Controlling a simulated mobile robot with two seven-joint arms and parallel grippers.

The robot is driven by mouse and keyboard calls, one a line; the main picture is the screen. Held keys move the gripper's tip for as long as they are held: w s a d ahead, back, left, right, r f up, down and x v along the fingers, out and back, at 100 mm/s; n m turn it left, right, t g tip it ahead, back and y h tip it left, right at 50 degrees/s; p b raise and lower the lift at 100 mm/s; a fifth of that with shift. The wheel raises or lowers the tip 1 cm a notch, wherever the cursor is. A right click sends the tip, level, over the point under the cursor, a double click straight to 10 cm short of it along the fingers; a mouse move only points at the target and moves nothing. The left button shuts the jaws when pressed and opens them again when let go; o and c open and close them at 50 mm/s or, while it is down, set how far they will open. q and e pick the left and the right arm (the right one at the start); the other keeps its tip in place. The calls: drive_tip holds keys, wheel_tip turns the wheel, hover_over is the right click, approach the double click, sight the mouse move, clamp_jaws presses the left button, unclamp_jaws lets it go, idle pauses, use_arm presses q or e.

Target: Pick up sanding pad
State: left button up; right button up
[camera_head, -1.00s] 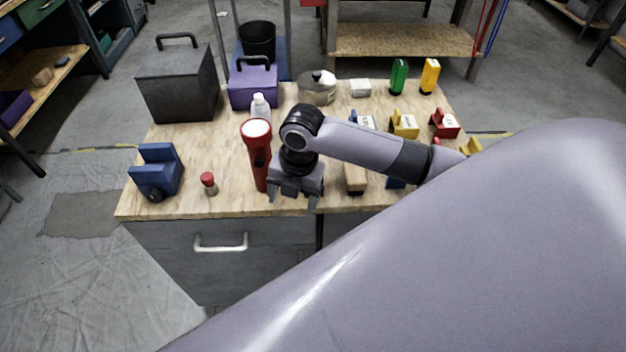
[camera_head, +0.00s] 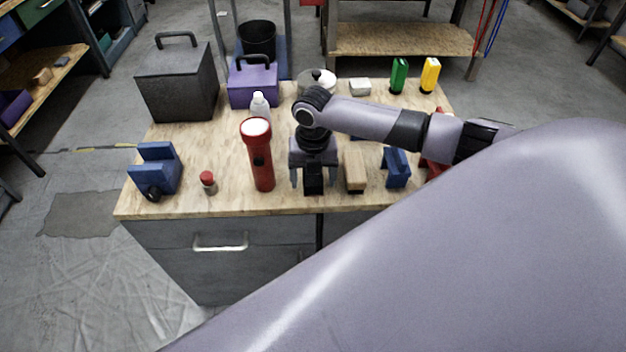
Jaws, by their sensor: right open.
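My right gripper (camera_head: 313,182) is over the front middle of the workbench, pointing down with its jaws open. A small dark object (camera_head: 314,178) shows between its two fingers, and the gripper hides its upper part. I cannot tell for sure whether it is the sanding pad, or whether the fingers touch it. An upright wooden block (camera_head: 355,170) with a dark base stands just right of the gripper. My left gripper is not in view.
A red flashlight (camera_head: 260,155) stands close left of the gripper, and a blue tool (camera_head: 397,168) stands right of the wooden block. A red-capped bottle (camera_head: 208,183) and a blue clamp-like tool (camera_head: 155,170) are further left. Boxes stand at the back of the workbench (camera_head: 225,195).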

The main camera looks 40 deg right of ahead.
sight(313, 177)
drive_tip(key=shift+f, duration=0.1)
drive_tip(key=c, duration=1)
drive_tip(key=shift+c, duration=0.2)
wheel_tip(313, 177, up, 20)
drive_tip(key=p, duration=0.1)
drive_tip(key=o, duration=0.5)
drive_tip(key=c, duration=0.4)
